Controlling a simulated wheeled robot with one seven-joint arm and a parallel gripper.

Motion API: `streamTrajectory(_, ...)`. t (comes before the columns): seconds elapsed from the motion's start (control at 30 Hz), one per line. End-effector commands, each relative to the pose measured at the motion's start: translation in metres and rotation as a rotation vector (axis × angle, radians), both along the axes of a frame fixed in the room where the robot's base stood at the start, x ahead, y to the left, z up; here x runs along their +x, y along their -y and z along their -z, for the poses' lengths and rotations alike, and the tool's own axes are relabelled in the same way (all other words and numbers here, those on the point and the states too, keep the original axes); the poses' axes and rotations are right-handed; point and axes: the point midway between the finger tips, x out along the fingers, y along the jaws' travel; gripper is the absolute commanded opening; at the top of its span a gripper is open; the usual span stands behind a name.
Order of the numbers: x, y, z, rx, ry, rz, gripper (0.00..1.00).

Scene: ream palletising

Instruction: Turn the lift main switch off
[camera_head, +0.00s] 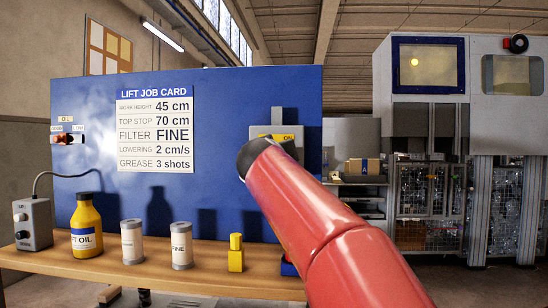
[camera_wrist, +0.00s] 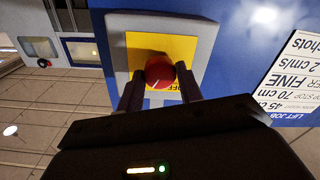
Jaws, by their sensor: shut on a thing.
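The lift main switch is a red knob (camera_wrist: 160,68) on a yellow plate (camera_wrist: 150,45) within a grey housing (camera_wrist: 118,22), seen in the wrist view. My gripper (camera_wrist: 160,82) has one finger on each side of the knob and is shut on it. Part of a dark label shows on the plate below the knob; its setting cannot be read for sure. In the head view the grey switch housing (camera_head: 257,131) is on the right of the blue panel (camera_head: 225,95). My red arm hides the knob and my gripper there.
A wooden bench (camera_head: 160,277) below the panel holds an oil bottle (camera_head: 86,240), two cans (camera_head: 131,243), a yellow container (camera_head: 236,262) and a grey control box (camera_head: 33,225). A job card (camera_head: 155,130) and a red oil control (camera_head: 68,139) are on the panel.

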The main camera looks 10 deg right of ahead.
Motion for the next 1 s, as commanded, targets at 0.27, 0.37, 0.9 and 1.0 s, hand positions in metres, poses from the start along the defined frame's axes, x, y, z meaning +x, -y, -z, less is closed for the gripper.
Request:
streamTrajectory(0.27,0.0001,-0.0003,-0.0002,-0.252,-0.082,0.0,0.13)
streamTrajectory(0.37,0.0002,-0.0002,-0.0002,-0.342,-0.111,0.0,0.13)
streamTrajectory(0.9,0.0,-0.0005,-0.0008,-0.828,-0.27,-0.001,0.13)
streamTrajectory(1.0,0.0,-0.0006,-0.001,-0.911,-0.297,-0.001,0.13)
